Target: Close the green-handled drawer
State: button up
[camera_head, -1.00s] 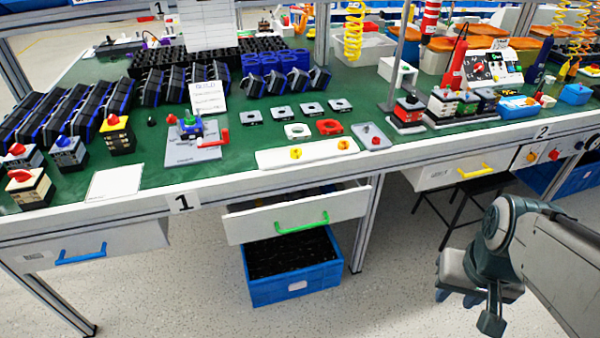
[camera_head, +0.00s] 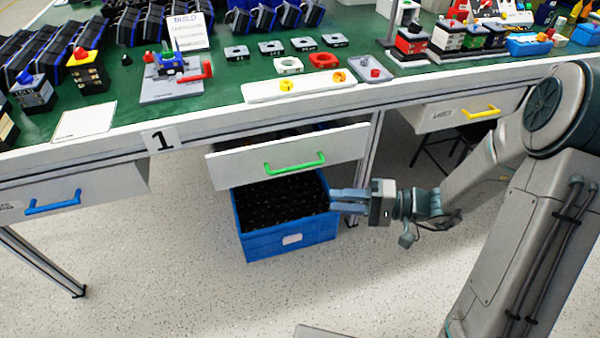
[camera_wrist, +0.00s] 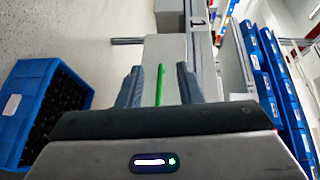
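The green-handled drawer (camera_head: 235,168) is pulled out under the table edge, and its inside shows above the white front. Its green handle (camera_head: 295,164) is a horizontal bar on that front. My gripper (camera_head: 335,201) is to the right of the handle and lower in the head view, with fingers pointing left, and looks apart from the drawer. In the wrist view my gripper (camera_wrist: 159,78) has its two fingers spread with nothing held. The green handle (camera_wrist: 161,86) appears between the fingers there, beyond them.
A blue crate (camera_head: 285,243) stands on the floor below the drawer. A blue-handled drawer (camera_head: 80,190) is at left and a yellow-handled drawer (camera_head: 440,117) at right. The green-topped table (camera_head: 215,90) holds switch parts. The floor in front is clear.

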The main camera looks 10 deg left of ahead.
aim_at(298, 167)
jog(key=w+f+m+t+y+b, duration=0.2)
jog(key=w+f+t, duration=0.2)
jog(key=w+t, duration=0.2)
jog(key=shift+m, duration=0.3)
jog(key=b+x, duration=0.1)
jog(key=x, duration=1.2)
jog(key=shift+d+r+b, duration=0.1)
jog(key=shift+r+b, duration=0.1)
jog(key=shift+b, duration=0.2)
jog(key=shift+c, duration=0.3)
